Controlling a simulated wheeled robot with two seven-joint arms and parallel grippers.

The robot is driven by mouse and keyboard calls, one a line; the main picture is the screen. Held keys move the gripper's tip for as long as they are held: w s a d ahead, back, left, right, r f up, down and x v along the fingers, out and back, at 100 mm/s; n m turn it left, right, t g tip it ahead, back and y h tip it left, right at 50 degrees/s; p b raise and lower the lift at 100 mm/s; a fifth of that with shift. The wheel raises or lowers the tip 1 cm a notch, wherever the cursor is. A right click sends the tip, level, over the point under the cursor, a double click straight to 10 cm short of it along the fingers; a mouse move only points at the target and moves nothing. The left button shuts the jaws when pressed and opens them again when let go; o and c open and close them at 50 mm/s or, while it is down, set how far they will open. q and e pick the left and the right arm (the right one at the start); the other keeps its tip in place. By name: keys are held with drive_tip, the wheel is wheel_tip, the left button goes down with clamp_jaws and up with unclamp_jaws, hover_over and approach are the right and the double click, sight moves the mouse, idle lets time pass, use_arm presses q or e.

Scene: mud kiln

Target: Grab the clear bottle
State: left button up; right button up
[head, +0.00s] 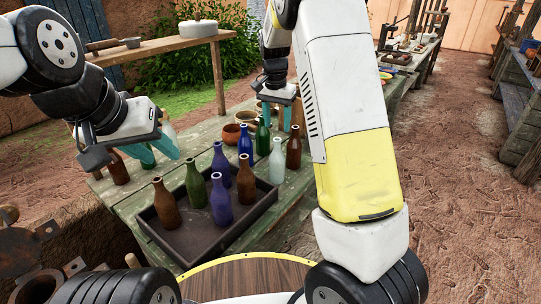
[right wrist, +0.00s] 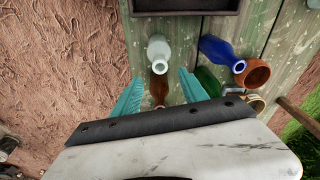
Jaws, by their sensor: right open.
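The clear bottle (head: 277,160) stands upright on the green wooden table (head: 122,190), just outside the tray's far right corner. In the right wrist view the clear bottle (right wrist: 159,52) lies just beyond the fingertips, roughly in line with the gap between them. My right gripper (right wrist: 160,79) is open and empty; in the head view it (head: 280,118) hangs over the table behind the clear bottle. A brown bottle (right wrist: 159,88) shows between its fingers. My left gripper (head: 164,161) is open above the table's left side, with a pale bottle (head: 169,131) partly hidden behind it.
A dark tray (head: 206,251) holds several brown, green and purple bottles. A blue bottle (head: 245,145), a green bottle (head: 262,136) and a brown bottle (head: 294,152) stand close to the clear one. An orange bowl (right wrist: 257,74) sits beside the blue bottle. My right arm hides the table's right side.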

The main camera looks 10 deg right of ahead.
wheel_tip(320, 180, down, 8)
drive_tip(key=shift+w+d, duration=0.15)
drive_tip(key=shift+w, duration=0.15)
drive_tip(key=shift+c, duration=0.4)
drive_tip(key=shift+r, duration=0.1)
clamp_jaws()
idle(0.9)
